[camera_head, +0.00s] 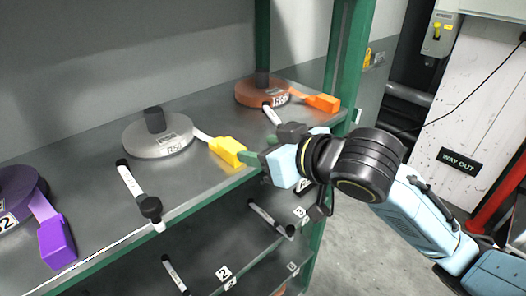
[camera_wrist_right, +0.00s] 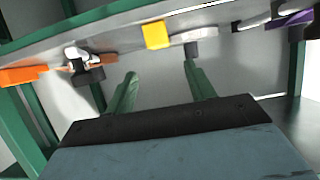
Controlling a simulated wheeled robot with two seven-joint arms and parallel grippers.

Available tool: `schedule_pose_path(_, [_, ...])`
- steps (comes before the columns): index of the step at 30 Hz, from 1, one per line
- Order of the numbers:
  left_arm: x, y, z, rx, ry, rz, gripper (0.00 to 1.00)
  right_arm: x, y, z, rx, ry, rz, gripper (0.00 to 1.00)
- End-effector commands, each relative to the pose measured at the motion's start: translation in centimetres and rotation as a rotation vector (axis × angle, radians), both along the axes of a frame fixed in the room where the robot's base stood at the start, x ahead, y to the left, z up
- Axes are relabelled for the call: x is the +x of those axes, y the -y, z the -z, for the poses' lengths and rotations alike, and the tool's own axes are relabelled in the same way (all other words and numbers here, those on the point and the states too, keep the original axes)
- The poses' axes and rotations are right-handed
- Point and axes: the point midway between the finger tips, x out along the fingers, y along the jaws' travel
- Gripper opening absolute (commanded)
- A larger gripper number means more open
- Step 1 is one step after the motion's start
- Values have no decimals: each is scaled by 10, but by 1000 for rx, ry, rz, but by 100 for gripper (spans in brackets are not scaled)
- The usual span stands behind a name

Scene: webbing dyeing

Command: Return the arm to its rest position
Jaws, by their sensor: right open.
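My right arm reaches in from the right in the head view, and its right gripper (camera_head: 254,160) is at the front edge of the shelf (camera_head: 95,220). Its green fingers stand apart and empty in the right wrist view (camera_wrist_right: 160,72). A yellow block (camera_head: 228,151) on a white strap from the grey reel (camera_head: 158,136) lies just left of the fingertips. In the right wrist view the yellow block (camera_wrist_right: 157,35) shows just beyond the fingertips, outside the jaws. I cannot tell whether a finger touches it. My left gripper is not in view.
An orange reel (camera_head: 262,90) with an orange block (camera_head: 323,103) sits behind the gripper near a green post (camera_head: 347,60). A purple reel (camera_head: 18,195) and purple block (camera_head: 56,241) are at left. Black-and-white handles (camera_head: 132,182) cross the shelf. Open floor (camera_head: 370,250) lies right of the rack.

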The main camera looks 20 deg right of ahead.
Motion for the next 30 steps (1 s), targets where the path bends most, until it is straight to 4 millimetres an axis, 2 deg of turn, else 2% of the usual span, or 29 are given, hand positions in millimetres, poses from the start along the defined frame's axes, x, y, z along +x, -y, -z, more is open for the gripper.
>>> schedule_pose_path(13, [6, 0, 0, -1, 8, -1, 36, -1, 0, 0, 0, -1, -1, 54])
schedule_pose_path(17, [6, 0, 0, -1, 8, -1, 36, -3, 1, 11, -2, -24, 6, 54])
schedule_pose_path(20, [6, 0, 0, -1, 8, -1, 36, -10, 4, 38, -10, -78, 27, 54])
schedule_pose_path(23, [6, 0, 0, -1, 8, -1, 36, -24, 12, 78, -31, -162, 64, 54])
schedule_pose_path(26, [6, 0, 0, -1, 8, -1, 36, -45, 22, 122, -62, -260, 107, 54])
schedule_pose_path(30, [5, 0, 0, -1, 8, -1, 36, -84, 40, 180, -117, -414, 165, 54])
